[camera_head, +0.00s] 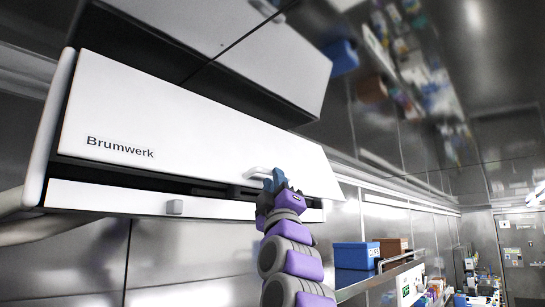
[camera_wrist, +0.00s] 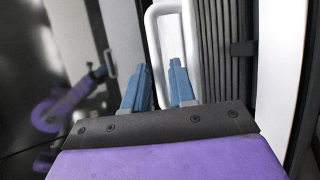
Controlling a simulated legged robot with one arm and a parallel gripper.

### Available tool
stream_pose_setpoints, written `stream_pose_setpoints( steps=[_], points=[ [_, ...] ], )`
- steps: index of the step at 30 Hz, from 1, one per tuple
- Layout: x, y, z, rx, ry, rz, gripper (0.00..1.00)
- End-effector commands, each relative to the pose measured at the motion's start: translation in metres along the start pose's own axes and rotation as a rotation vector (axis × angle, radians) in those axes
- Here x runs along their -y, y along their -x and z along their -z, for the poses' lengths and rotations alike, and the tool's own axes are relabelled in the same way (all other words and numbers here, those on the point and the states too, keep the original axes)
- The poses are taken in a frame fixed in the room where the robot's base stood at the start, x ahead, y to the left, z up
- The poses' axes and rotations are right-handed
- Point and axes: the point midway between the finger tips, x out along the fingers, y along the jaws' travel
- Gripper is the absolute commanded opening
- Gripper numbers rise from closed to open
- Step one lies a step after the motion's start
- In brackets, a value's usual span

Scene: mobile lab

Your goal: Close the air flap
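The air flap (camera_head: 190,125) is the wide white front panel marked "Brumwerk" on a wall unit. It is tilted outward, with a dark gap (camera_head: 150,178) below its lower edge. A white loop handle (camera_head: 260,172) sits near its lower right. My gripper (camera_head: 272,183) is at this handle, its blue fingers pointing up. In the wrist view, the fingers (camera_wrist: 158,85) stand apart, with one bar of the handle (camera_wrist: 153,45) between them. The right finger appears inside the loop. I see no clear grip, and exact contact cannot be told.
A white lower strip (camera_head: 120,199) with a small grey knob (camera_head: 174,207) lies under the gap. A blue box (camera_head: 355,255) and a brown box (camera_head: 392,246) stand on a shelf at right. The metal wall mirrors my arm.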

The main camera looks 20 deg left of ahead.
Motion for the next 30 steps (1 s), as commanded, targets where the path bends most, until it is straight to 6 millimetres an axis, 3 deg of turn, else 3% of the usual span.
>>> stream_pose_setpoints(
  steps=[15,30],
  points=[
    [-0.009,-0.043,-0.003,0.001,-0.002,-0.006,0.25],
    [-0.001,-0.051,0.0,0.0,0.0,-0.002,0.25]
  ],
)
